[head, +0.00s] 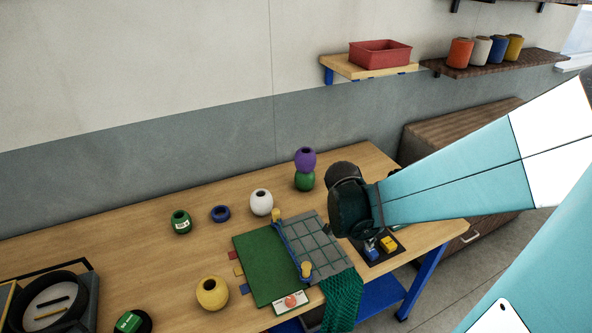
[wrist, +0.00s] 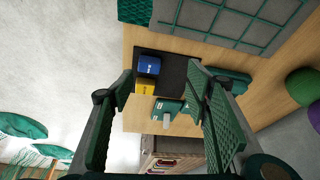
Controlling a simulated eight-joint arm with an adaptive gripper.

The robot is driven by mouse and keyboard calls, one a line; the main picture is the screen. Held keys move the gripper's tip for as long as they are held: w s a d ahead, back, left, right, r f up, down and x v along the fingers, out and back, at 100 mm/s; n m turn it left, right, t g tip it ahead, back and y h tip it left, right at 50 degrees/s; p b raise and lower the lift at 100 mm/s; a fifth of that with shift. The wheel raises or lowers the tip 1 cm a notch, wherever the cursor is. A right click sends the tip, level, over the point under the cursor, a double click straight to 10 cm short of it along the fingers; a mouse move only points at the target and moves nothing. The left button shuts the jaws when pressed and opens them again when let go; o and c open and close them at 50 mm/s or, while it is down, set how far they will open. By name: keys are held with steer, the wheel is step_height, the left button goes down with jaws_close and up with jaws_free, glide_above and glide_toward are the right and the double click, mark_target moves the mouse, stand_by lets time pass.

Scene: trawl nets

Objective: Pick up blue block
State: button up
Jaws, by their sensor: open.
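The blue block (head: 372,249) sits on a dark mat (head: 378,262) at the right end of the table, beside a yellow block (head: 389,242). In the wrist view, the blue block (wrist: 149,66) lies between the open fingers' directions, nearer the left finger, touching or nearly touching the yellow block (wrist: 145,87). My gripper (wrist: 160,80) is open and empty, and its fingers appear well apart. In the head view, my gripper (head: 350,208) hangs above and left of the blocks; its fingertips are hard to make out there.
A teal box-like item (wrist: 170,107) lies near the yellow block. A grey gridded panel (head: 313,250), green mat (head: 266,262) and teal net (head: 342,298) lie to the left. Purple (head: 305,158) and green (head: 304,181) spools stand stacked behind. The table's right edge is close.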

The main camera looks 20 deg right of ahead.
mark_target(372, 250)
steer(key=d+f+m, duration=0.1)
steer(key=s+d+f+m+g, duration=0.1)
steer(key=d, duration=0.1)
steer(key=shift+f, duration=0.35)
steer(key=shift+x, duration=1.3)
steer(key=shift+d+f, duration=0.1)
steer(key=shift+d, duration=0.05)
steer(key=shift+b+x, duration=0.75)
steer(key=shift+x, duration=1.7)
steer(key=shift+d, duration=0.15)
steer(key=shift+c, duration=0.4)
steer(key=c, duration=0.9)
